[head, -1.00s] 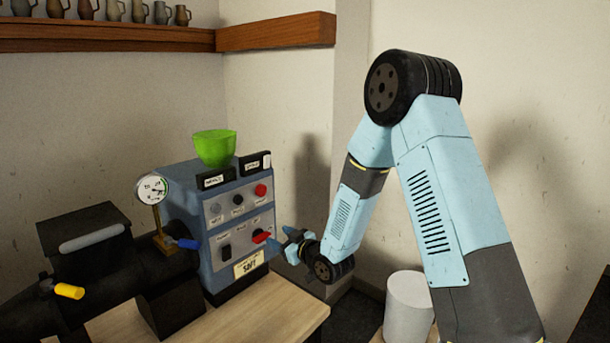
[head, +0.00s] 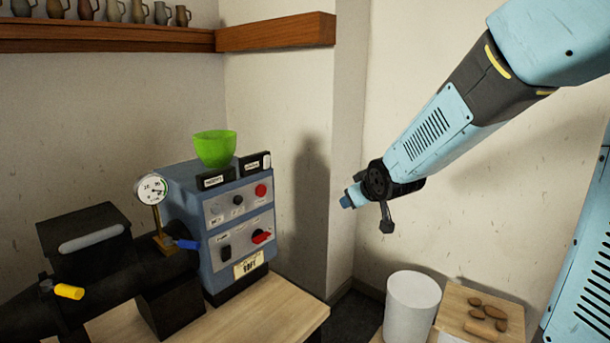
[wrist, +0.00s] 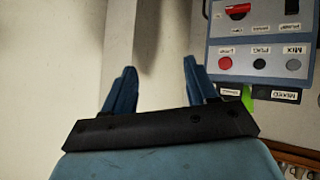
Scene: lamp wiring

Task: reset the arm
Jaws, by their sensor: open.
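My gripper (wrist: 158,88) is open and empty in the wrist view, with its two blue fingers apart and bare wall between them. In the head view my gripper (head: 348,199) is small, partly hidden by the wrist, and points left in free air in front of the wall. It is to the right of the blue control box (head: 207,270) and apart from it. The box also shows at the upper right of the wrist view (wrist: 300,30), with a red button (wrist: 225,63).
A green bowl (head: 214,148) stands on the control box. A black machine (head: 85,265) with a gauge (head: 151,189) is at left on the wooden table (head: 270,318). A white cylinder (head: 412,305) and a wooden block (head: 480,300) with brown pieces are below my arm. A shelf (head: 276,32) holds several jugs.

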